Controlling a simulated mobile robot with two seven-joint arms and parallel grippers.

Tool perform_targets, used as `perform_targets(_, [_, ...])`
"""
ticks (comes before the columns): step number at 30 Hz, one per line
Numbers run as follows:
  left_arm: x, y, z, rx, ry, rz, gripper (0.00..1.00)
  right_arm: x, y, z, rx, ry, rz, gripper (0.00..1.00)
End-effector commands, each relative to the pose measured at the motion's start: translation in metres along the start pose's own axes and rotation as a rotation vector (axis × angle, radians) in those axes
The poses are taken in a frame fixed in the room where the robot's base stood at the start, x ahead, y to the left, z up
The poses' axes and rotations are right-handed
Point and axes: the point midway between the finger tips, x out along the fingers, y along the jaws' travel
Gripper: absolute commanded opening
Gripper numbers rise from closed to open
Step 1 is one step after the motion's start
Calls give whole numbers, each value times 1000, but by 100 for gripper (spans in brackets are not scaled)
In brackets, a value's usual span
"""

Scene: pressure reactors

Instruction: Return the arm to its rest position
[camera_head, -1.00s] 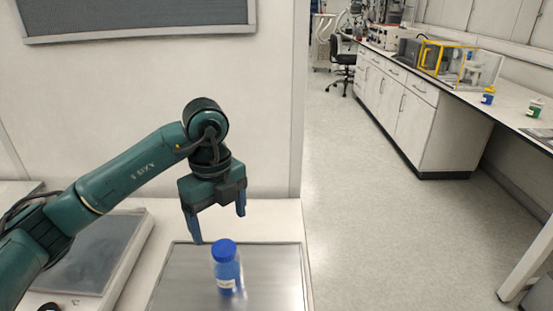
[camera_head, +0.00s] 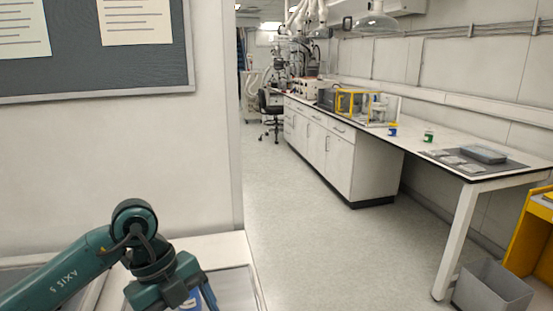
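My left gripper (camera_head: 170,294) is at the bottom edge of the head view, at the end of my green arm. One finger (camera_head: 208,295) shows at the outer right end of the gripper body, set wide as when open; the other finger and the tips are cut off by the frame. Part of a blue bottle (camera_head: 191,299) shows just behind the gripper, mostly hidden by it and the frame edge. I cannot tell the exact gap between them. My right gripper is not in view.
A white wall with a grey notice board (camera_head: 95,84) stands behind my arm. The floor (camera_head: 300,240) to the right is clear. A long white bench (camera_head: 340,165) carries a yellow-framed device (camera_head: 358,103), blue and green bottles and a grey tray (camera_head: 483,154). A grey bin (camera_head: 492,287) stands lower right.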

Motion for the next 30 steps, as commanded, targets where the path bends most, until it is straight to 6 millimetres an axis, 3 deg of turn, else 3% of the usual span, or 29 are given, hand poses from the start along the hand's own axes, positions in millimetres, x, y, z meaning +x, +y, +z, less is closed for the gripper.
perform_targets(3, [28,-14,-55,145,275,-126,81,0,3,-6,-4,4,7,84])
perform_targets(6, [36,-28,-108,242,547,-313,81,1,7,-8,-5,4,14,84])
perform_targets(9, [24,-45,-154,258,816,-590,81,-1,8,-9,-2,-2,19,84])
perform_targets(12, [0,-61,-170,153,1014,-919,81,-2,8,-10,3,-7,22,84])
perform_targets(14, [-13,-69,-164,29,1079,-1112,81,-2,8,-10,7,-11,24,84])
perform_targets(16, [-20,-73,-142,-166,1096,-1316,81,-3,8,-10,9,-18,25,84])
perform_targets(19, [-7,-66,-96,-520,1021,-1526,81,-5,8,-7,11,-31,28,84])
perform_targets(21, [20,-48,-61,-797,904,-1592,81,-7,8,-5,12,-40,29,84])
perform_targets(24, [74,-9,-25,-1160,706,-1561,81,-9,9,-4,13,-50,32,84])
perform_targets(27, [126,34,-13,-1416,540,-1439,81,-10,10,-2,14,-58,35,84])
perform_targets(30, [165,71,-16,-1576,427,-1304,81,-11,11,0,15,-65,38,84])
